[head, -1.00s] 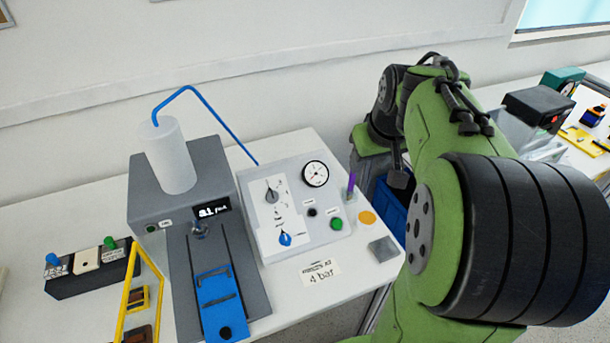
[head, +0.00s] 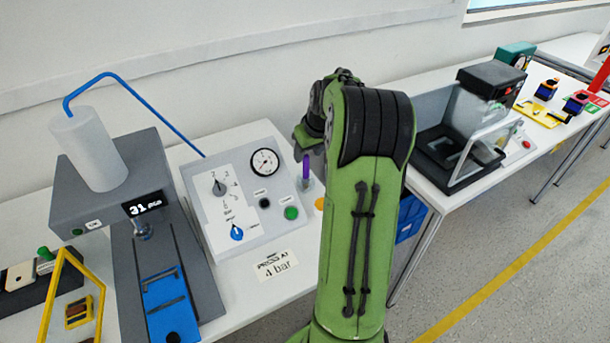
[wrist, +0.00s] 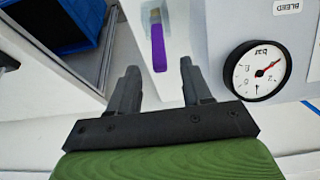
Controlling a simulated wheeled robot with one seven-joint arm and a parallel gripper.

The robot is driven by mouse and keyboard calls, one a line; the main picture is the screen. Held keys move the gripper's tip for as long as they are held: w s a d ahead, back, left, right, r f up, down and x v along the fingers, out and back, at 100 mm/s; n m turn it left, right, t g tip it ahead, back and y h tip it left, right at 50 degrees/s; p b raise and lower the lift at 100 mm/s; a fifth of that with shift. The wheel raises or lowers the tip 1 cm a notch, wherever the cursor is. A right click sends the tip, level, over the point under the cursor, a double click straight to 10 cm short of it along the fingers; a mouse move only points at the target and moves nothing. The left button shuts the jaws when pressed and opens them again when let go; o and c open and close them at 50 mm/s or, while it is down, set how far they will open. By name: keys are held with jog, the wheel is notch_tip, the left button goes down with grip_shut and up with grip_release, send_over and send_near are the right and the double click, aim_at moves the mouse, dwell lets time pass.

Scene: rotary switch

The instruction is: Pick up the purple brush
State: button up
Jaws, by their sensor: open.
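The purple brush (head: 306,168) stands upright beside the right edge of the grey control panel (head: 245,190) in the head view. In the wrist view the brush (wrist: 158,45) shows its purple handle with a dark and tan part at the top of the picture. My gripper (wrist: 159,70) is open and empty. Its two fingers point toward the brush, which lines up with the gap between them, apart from both fingers. In the head view my green arm hides the gripper's fingers.
The panel's pressure gauge (wrist: 258,70) is close to the right finger in the wrist view. A blue bin (wrist: 65,22) is at upper left there. A machine with a clear cover (head: 480,115) stands on the right table. A label card (head: 275,264) lies in front of the panel.

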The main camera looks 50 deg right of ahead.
aim_at(306, 156)
jog(key=b+x, duration=0.1)
jog(key=x, duration=0.4)
jog(key=shift+w+f+b, duration=0.1)
jog(key=shift+w+b, duration=0.05)
jog(key=shift+b, duration=0.15)
jog(key=shift+c, duration=0.8)
grip_shut()
